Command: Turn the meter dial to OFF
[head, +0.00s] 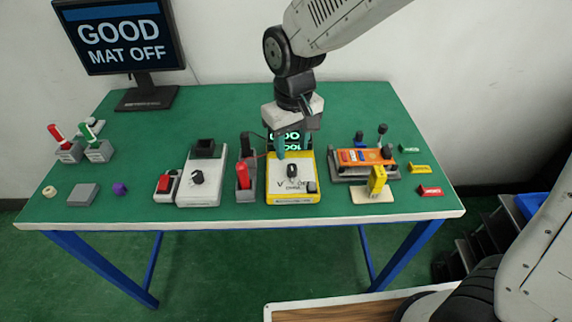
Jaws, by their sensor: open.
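The meter (273,188) is a yellow-edged box with a pale face, near the front middle of the green table. Its black dial (292,170) stands on the face, with small printed marks around it, a V at the left. The dial's exact setting is too small to tell. A dark display with green characters (290,146) is at the meter's back, partly hidden by my gripper. My gripper (295,135) is open, pointing down over the back of the meter, behind and above the dial, apparently apart from it.
Left of the meter are a red-handled lever (244,172) and a grey box with a black knob (197,179). Right are an orange device (366,158) and a yellow block (377,180). A monitor (120,40) reads "GOOD MAT OFF". The table's front edge is close.

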